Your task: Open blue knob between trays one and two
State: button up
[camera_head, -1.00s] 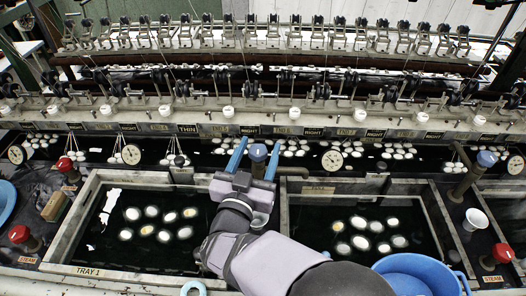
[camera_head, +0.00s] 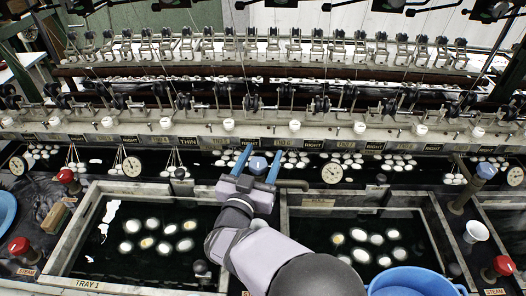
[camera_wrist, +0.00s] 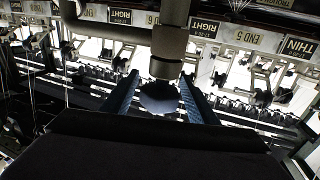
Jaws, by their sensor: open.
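The blue knob (camera_head: 258,165) sits on a pipe behind the gap between the two front trays. My gripper (camera_head: 258,159) is open, with its two blue fingers on either side of the knob. In the wrist view the knob (camera_wrist: 159,98) lies between the fingers, with a grey stem (camera_wrist: 168,45) beyond it; I cannot tell whether the fingers touch it. Tray one (camera_head: 72,236) stands at left with several white cocoons in dark water. The tray at right (camera_head: 340,201), its label too small to read, also holds several cocoons. My arm covers part of the space between them.
Red knobs (camera_head: 66,176) stand at far left and at lower right (camera_head: 504,265). Another blue knob (camera_head: 486,171) is at right. A blue basin (camera_head: 415,280) is at the lower right. The reeling machine (camera_head: 270,105) spans the back, with dials (camera_head: 332,173) below it.

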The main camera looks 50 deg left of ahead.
jog(key=shift+w+a, duration=0.3)
jog(key=shift+w, duration=0.15)
jog(key=c, duration=1.1)
jog(key=shift+o, duration=0.2)
jog(key=shift+n+g+y, duration=0.3)
jog(key=shift+y, duration=0.1)
jog(key=shift+s+a+f+n+g+y+b, duration=0.1)
jog(key=shift+s+a+n+g+y+b, duration=0.1)
jog(key=shift+n+g+y+b, duration=0.85)
jog(key=shift+s+a+r+n+g+y+b, duration=0.1)
jog(key=shift+s+a+n+g+y+b, duration=0.15)
jog(key=shift+n+g+y+b, duration=0.8)
jog(key=shift+s+a+f+n+g+y+b, duration=0.15)
jog(key=shift+n+g+y+b, duration=0.5)
jog(key=shift+b, duration=0.7)
jog(key=shift+s+a+g, duration=0.1)
jog(key=shift+g, duration=0.15)
